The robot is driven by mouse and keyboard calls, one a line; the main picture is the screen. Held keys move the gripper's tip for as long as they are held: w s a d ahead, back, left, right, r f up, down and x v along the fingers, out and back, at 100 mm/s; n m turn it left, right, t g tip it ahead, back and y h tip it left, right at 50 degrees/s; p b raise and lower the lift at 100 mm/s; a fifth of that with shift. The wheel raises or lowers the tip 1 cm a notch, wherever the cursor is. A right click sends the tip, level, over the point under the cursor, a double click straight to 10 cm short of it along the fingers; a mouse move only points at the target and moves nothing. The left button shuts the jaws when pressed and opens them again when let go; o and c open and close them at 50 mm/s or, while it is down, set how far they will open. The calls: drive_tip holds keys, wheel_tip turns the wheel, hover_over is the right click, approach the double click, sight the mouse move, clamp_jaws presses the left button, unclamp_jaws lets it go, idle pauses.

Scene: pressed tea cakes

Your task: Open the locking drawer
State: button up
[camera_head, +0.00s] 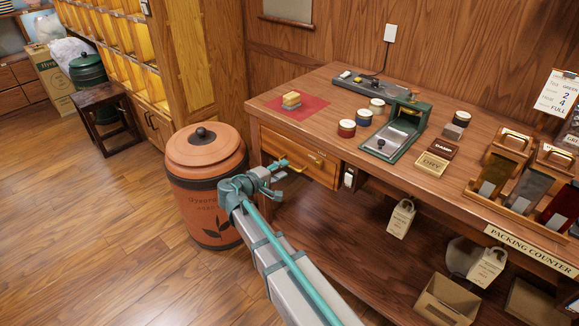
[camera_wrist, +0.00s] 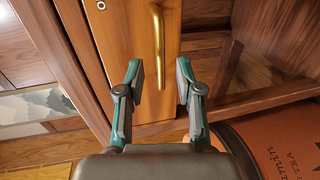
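The wooden drawer (camera_head: 320,174) sits at the left end of the packing counter and looks shut. Its front fills the middle of the wrist view (camera_wrist: 130,45). A curved brass handle (camera_wrist: 158,30) is on the drawer front; it also shows in the head view (camera_head: 315,160). A small round metal fitting, perhaps the lock, (camera_wrist: 101,5) is at the top edge of the wrist view. My gripper (camera_wrist: 160,80) is open in front of the drawer. Its teal and grey fingers stand on either side of one end of the handle, with gaps. In the head view my gripper (camera_head: 282,170) is beside the drawer front.
A terracotta lidded tea bin (camera_head: 207,185) stands close left of my gripper; its side shows in the wrist view (camera_wrist: 275,140). The counter (camera_head: 330,85) above holds a red mat, tins, a green scale and stamps.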

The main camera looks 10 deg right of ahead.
sight(289, 166)
drive_tip(key=shift+x, duration=2.25)
clamp_jaws()
